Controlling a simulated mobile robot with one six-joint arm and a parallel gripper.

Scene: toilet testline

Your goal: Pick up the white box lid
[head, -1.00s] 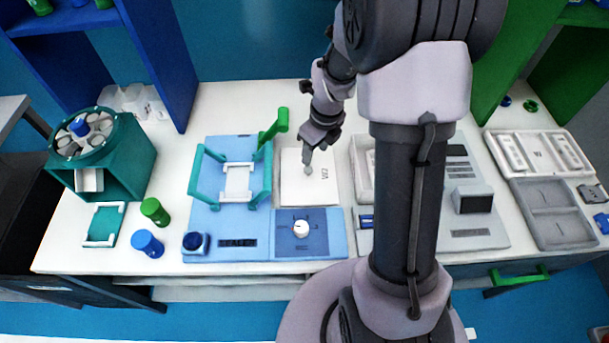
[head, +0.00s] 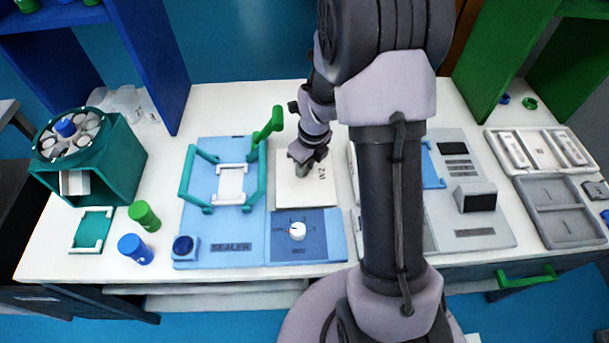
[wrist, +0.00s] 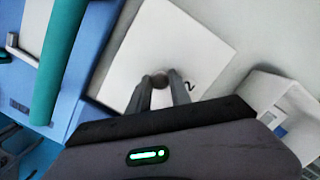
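The white box lid (head: 291,196) is a flat, pale square with dark marking, lying on the white table right of the blue sealer.
The sealer (head: 231,247) with its green handle (head: 267,131) stands close left of the lid. A blue dial panel (head: 309,247) sits just in front. An open white box (wrist: 262,90) lies to the right, mostly hidden by my arm in the head view.

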